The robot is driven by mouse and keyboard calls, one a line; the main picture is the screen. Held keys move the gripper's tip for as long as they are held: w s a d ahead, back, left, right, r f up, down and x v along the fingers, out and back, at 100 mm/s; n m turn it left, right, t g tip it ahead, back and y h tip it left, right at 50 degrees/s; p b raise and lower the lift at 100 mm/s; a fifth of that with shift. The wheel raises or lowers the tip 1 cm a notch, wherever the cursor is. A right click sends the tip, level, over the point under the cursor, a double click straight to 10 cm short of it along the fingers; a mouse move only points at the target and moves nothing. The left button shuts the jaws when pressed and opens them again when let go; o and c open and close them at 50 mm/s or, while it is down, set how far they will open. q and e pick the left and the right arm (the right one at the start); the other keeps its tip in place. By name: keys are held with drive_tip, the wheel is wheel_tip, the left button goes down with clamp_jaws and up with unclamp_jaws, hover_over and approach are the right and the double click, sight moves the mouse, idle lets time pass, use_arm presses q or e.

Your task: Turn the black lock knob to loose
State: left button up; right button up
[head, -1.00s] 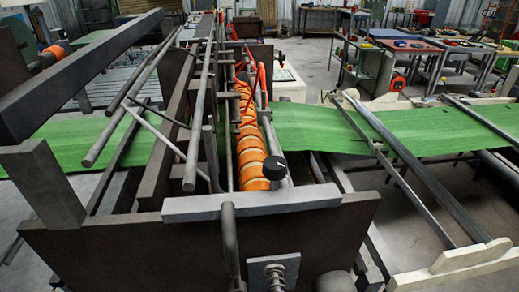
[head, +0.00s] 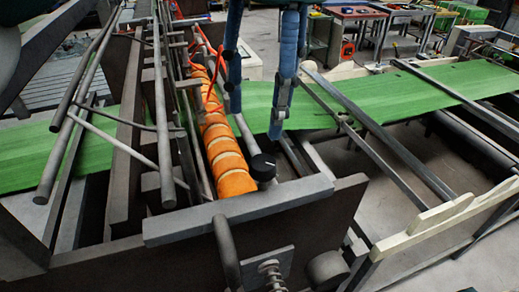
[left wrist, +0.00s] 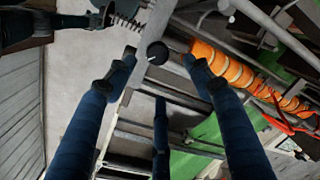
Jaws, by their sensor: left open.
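The black lock knob (head: 263,167) stands at the near end of the orange roller, close to the grey end plate. In the left wrist view the knob (left wrist: 157,52) shows its round face with a small light mark near its lower left edge. My left gripper (head: 256,118), with blue fingers, hangs above and beyond the knob, apart from it. In the left wrist view its fingertips (left wrist: 159,59) are spread wide, with the knob appearing between them. It is open and empty. My right gripper is not in view.
The orange roller (head: 218,135) and grey bars (head: 165,130) run beside the knob on its left. The grey end plate (head: 238,210) and a spring (head: 271,273) are in front. A green web (head: 420,88) crosses behind. Red hoses (head: 213,50) lie near the roller.

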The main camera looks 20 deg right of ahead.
sight(263, 161)
use_arm(q)
wheel_tip(263, 161, down, 9)
drive_tip(key=shift+w+a+f, duration=0.1)
drive_tip(key=shift+w, duration=0.05)
drive_tip(key=shift+s+f, duration=0.2)
drive_tip(key=c, duration=1.2)
